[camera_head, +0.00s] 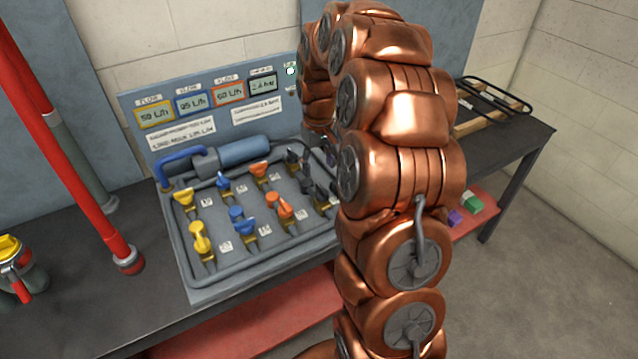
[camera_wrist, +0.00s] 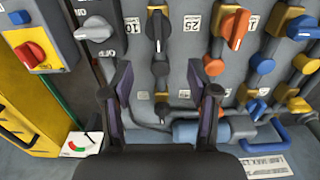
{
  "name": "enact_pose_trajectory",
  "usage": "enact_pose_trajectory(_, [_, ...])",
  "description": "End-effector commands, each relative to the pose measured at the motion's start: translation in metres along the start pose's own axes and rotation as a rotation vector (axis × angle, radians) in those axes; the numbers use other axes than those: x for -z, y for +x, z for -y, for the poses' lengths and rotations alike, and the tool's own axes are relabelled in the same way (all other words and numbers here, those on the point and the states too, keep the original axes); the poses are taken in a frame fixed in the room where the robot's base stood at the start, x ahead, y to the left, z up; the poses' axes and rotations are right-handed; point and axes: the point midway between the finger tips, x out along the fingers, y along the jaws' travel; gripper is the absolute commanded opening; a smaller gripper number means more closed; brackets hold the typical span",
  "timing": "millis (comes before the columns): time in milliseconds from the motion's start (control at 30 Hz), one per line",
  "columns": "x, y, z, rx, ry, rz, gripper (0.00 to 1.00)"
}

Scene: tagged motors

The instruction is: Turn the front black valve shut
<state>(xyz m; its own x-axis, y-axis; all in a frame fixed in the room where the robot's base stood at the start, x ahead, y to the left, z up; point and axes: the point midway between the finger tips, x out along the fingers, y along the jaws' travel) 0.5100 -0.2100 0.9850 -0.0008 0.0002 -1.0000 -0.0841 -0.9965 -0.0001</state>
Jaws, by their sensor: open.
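A valve panel (camera_head: 262,285) carries two rows of coloured levers on the bench. The front black valve (camera_head: 322,196) is at the right end of the front row, partly hidden by my arm. In the wrist view, the front black valve (camera_wrist: 157,30) is at top centre, its lever running roughly up and down the picture. My gripper (camera_wrist: 167,80) is open and empty. Its fingers are spread around the column of black parts, below the front black lever in the wrist view. No contact can be made out. In the head view my arm hides the gripper.
An orange valve (camera_wrist: 236,28) sits beside the black one, with blue and yellow beyond. A grey knob (camera_wrist: 95,28) and a yellow box with a red knob (camera_wrist: 30,52) are left. A grey-blue cylinder (camera_head: 243,152) lies behind the valves. A red pipe (camera_head: 75,165) stands left.

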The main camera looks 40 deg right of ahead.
Motion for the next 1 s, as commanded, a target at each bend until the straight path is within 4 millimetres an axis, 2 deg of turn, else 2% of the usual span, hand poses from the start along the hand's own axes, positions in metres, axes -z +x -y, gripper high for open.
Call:
enact_pose_trajectory(167, [0.001,0.012,-0.003,0.000,0.002,0.002,0.60])
enact_pose_trajectory(600, [0.001,0.069,-0.002,0.001,0.002,0.003,0.60])
enact_pose_trajectory(800, [0.001,0.078,-0.002,0.001,0.002,0.001,0.60])
enact_pose_trajectory(1000, [0.001,0.079,-0.002,0.000,0.002,-0.001,0.60])
